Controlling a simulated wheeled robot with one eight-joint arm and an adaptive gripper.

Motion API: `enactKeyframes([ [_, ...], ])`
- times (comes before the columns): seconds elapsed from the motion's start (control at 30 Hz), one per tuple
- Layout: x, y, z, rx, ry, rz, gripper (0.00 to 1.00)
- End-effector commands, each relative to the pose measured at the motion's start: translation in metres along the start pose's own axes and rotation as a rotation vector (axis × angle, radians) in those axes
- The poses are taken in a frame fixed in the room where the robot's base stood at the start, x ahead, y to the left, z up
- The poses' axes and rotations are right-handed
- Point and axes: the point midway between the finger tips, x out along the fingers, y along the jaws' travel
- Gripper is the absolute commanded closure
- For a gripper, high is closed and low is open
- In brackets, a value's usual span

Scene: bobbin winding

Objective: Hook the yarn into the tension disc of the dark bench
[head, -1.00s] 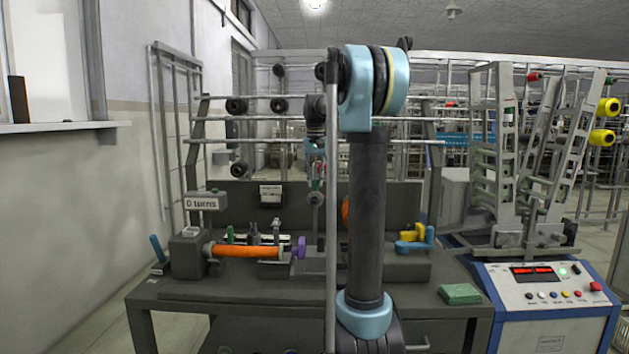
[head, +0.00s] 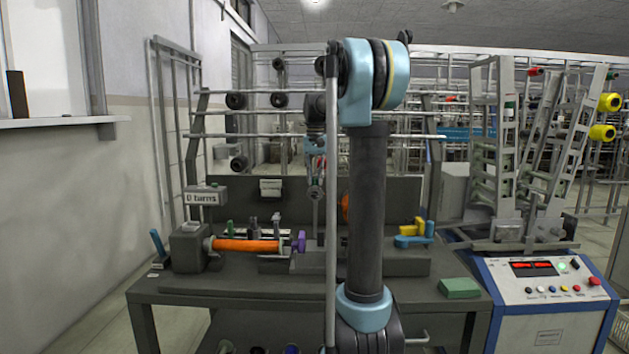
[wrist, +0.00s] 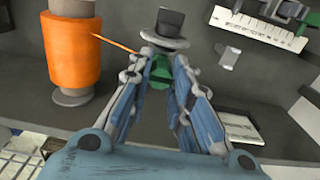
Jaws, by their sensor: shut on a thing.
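My gripper (head: 316,192) hangs above the dark bench (head: 175,287). In the wrist view its fingertips (wrist: 162,62) close on a small green piece (wrist: 158,74). A thin orange yarn (wrist: 115,43) runs from an orange yarn package (wrist: 72,48) toward the fingertips; its end there is unclear. A grey disc with a dark block on top, seemingly the tension disc (wrist: 165,36), lies just beyond the fingertips. I cannot tell whether yarn touches it. In the head view the orange package (head: 345,207) is partly hidden behind my arm.
An orange bobbin (head: 245,245) lies across the left of the bench beside a "0 turns" sign (head: 204,198). A purple piece (head: 298,242) is at its right end. Yellow and blue parts (head: 413,236) and a green block (head: 459,288) stand right. A control box (head: 540,300) adjoins.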

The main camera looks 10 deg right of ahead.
Motion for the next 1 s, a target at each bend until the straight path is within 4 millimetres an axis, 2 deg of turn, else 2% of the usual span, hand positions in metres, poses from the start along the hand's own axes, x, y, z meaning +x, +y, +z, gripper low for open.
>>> enactKeyframes([
  [1.0,-0.002,-0.040,0.000,-0.002,0.000,-0.001,1.00],
])
